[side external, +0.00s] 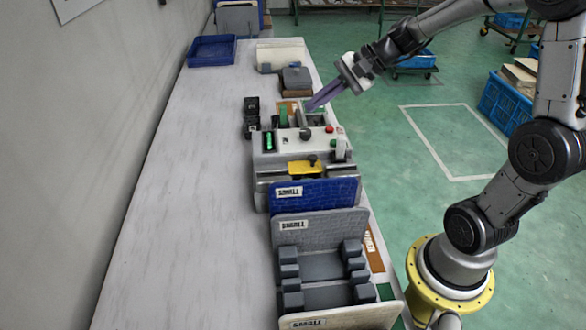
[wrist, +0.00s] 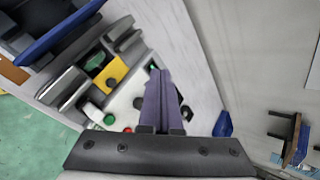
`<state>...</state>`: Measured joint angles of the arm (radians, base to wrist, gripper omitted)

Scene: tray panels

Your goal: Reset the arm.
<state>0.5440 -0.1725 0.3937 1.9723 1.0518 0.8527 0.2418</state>
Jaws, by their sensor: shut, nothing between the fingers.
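My gripper (side external: 309,107) has long purple fingers, pressed together and empty. In the side external view it hangs tilted above the far end of the grey-white machine (side external: 262,166), pointing down and left. In the wrist view the shut fingers (wrist: 160,72) reach up the middle of the picture over the same machine. My arm extends from the right side. I cannot tell how far the fingertips are above the machine.
A blue panel (side external: 315,195) and a grey panel (side external: 320,230), both labelled SMALL, stand upright in the rack (side external: 322,268) at the near end. A blue tray (side external: 212,50) sits far back. The table's left side (side external: 175,190) is clear. Blue crates (side external: 505,103) stand on the floor.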

